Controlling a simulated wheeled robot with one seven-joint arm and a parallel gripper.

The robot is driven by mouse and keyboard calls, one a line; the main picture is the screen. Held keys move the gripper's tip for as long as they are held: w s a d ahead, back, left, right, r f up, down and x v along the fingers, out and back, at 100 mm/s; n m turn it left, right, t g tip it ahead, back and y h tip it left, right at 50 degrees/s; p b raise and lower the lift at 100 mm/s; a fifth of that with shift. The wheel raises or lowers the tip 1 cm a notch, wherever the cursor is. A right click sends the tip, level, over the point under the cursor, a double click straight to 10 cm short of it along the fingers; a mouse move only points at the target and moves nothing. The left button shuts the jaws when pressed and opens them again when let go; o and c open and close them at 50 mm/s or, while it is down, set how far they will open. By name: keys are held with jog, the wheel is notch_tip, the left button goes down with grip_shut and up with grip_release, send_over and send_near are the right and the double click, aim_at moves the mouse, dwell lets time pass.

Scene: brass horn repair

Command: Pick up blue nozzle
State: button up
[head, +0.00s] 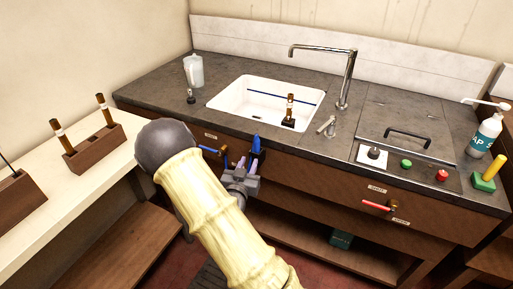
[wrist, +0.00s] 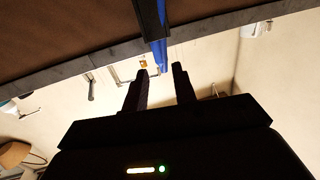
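The blue nozzle (head: 256,144) points upward at the front edge of the counter in the head view, just above my gripper's fingers. My gripper (head: 247,164) is in front of the counter, below the sink. In the wrist view, my gripper (wrist: 161,70) has its two dark fingers spread apart. A blue piece, seemingly the nozzle (wrist: 159,50), lines up with the gap between the fingertips, below a dark part at the top edge. I cannot tell whether it lies between the fingers or beyond them; no grip on it shows.
The counter (head: 150,92) holds a white sink (head: 225,98) with a brass-and-dark piece (head: 290,108) in it, and a tall faucet (head: 345,80). A blue-handled valve (head: 210,150) is left of my gripper, a red-handled valve (head: 376,206) to the right. A bench (head: 115,160) stands left.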

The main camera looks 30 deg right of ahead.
aim_at(256, 146)
jog(key=x, duration=0.5)
jog(key=shift+p+x, duration=0.7)
jog(key=shift+x, duration=1.95)
jog(key=shift+s, duration=0.1)
jog(key=shift+c, duration=0.2)
grip_shut()
jog(key=shift+r, duration=0.15)
